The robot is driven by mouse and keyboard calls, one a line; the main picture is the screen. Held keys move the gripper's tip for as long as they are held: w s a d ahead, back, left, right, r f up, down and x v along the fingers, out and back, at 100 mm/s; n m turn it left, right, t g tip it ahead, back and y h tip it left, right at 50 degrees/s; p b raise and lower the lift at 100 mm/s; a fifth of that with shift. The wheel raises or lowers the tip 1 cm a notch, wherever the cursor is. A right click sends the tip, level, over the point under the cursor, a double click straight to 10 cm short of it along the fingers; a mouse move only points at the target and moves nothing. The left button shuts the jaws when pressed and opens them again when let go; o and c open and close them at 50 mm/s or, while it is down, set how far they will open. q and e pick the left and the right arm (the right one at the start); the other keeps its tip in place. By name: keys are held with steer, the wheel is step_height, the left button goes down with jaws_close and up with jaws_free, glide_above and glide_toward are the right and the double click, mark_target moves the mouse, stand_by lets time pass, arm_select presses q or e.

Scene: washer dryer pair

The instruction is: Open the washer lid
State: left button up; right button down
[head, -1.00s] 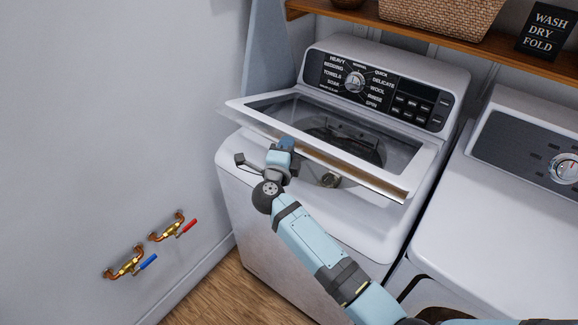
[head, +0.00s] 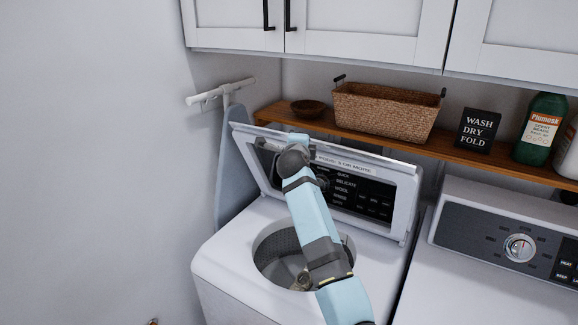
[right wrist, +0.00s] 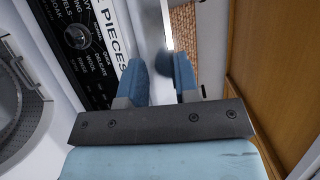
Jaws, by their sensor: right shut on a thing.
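The washer (head: 235,262) stands at the lower middle of the head view, its round drum opening (head: 275,245) uncovered. Its glass lid with a pale frame (head: 372,163) is raised steeply, leaning back in front of the control panel. My right arm reaches up over the drum to the lid's upper edge. In the right wrist view my right gripper (right wrist: 161,72) is shut on the lid, whose edge (right wrist: 150,30) runs between the two blue fingers. In the head view the fingertips are hard to make out. My left gripper is not in view.
A wooden shelf (head: 375,138) behind the washer holds a wicker basket (head: 388,110), a small bowl (head: 308,108), a sign (head: 478,130) and a green bottle (head: 540,128). White cabinets (head: 370,25) hang above. The dryer (head: 475,285) stands close at the right, a bare wall at the left.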

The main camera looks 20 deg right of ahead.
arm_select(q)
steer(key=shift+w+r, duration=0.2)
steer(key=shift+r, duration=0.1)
arm_select(e)
steer(key=shift+w+d+r+g, duration=0.2)
steer(key=shift+w+d+r, duration=0.2)
steer(key=shift+w+d, duration=0.2)
steer(key=shift+w+d+r+g, duration=0.2)
steer(key=shift+w+d+r, duration=0.2)
steer(key=shift+d, duration=0.3)
steer(key=c, duration=1.4)
jaws_free()
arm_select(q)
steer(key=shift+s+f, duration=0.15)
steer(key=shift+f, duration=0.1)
arm_select(e)
steer(key=shift+f, duration=0.1)
steer(key=shift+c, duration=0.2)
